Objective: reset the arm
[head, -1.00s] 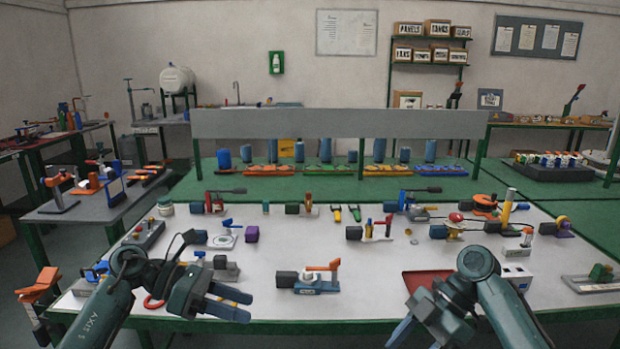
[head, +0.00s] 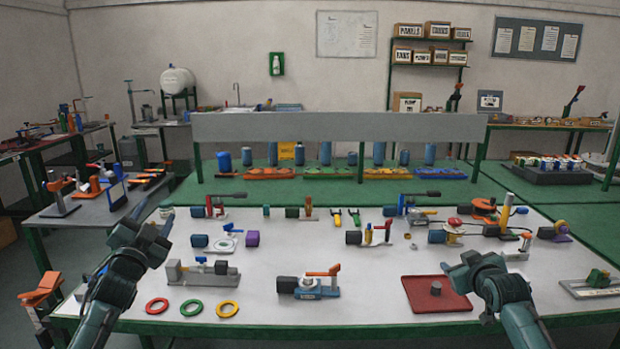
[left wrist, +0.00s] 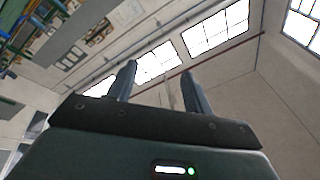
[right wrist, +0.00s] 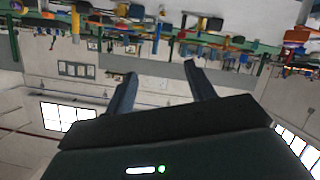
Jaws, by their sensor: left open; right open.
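My left arm is raised at the left of the workbench (head: 300,240), its gripper (head: 166,225) pointing up and away from me over the bench's left edge. In the left wrist view my left gripper (left wrist: 158,85) has its fingers apart with nothing between them, against wall and windows. My right gripper (head: 462,266) is above the front right of the bench, beside the red tray. In the right wrist view my right gripper (right wrist: 163,90) has its fingers apart and empty, facing the far wall. In the head view its fingers are mostly hidden.
A red ring (head: 157,306), a green ring (head: 191,307) and a yellow ring (head: 227,309) lie at the front left. A blue valve device (head: 308,288) stands front centre. Several fixtures stand behind.

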